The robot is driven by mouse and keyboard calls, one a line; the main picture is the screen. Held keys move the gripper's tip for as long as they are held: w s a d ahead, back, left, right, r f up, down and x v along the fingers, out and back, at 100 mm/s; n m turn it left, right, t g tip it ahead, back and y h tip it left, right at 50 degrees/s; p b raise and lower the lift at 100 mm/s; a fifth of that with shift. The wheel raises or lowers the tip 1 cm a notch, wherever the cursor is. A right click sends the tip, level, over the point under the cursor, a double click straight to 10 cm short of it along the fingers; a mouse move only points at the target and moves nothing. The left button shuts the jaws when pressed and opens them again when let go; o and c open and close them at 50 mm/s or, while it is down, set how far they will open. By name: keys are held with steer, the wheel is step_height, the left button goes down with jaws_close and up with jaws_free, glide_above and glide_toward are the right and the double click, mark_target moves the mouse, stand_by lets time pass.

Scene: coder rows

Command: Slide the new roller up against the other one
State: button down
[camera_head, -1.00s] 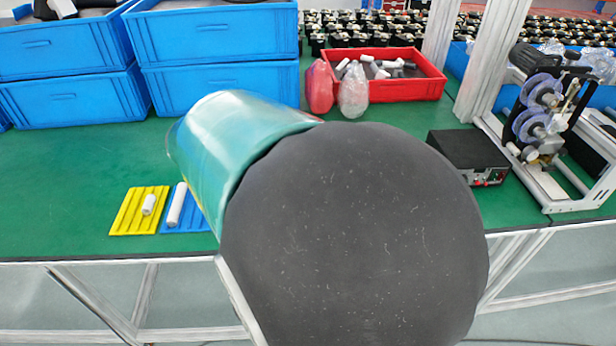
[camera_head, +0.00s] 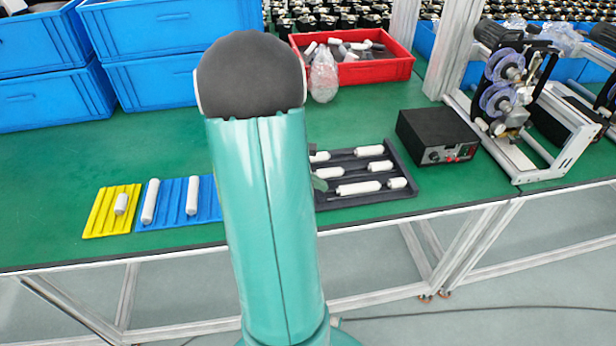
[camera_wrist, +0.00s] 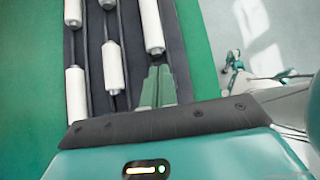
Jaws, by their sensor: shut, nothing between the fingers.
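The black grooved tray (camera_head: 345,203) holds several white rollers. In its near row, a long roller (camera_head: 358,187) lies in line with a shorter roller (camera_head: 397,183) to its right, a narrow gap or pin between them. In the wrist view the long roller (camera_wrist: 151,25) is at the top of the right groove; its far end is out of frame. My gripper (camera_wrist: 156,72) is shut and empty, its green fingertips in the same groove just behind the roller's near pin. I cannot tell whether they touch it. In the head view my arm hides the tray's left part and most of my gripper.
A blue tray (camera_head: 174,212) with two rollers and a yellow tray (camera_head: 101,210) with one stand left. A black box (camera_head: 437,135) and a machine (camera_head: 510,90) stand right. A red bin (camera_head: 385,70) and blue crates (camera_head: 150,42) are behind. Green table is clear between.

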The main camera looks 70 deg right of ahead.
mark_target(340, 189)
steer(key=shift+x, duration=1.75)
steer(key=shift+s, duration=0.1)
steer(key=shift+s+d, duration=0.35)
steer(key=shift+s, duration=0.2)
steer(key=shift+s+d, duration=0.35)
steer(key=shift+s, duration=0.2)
steer(key=v, duration=1)
steer(key=shift+w+a, duration=0.1)
steer(key=shift+a, duration=0.05)
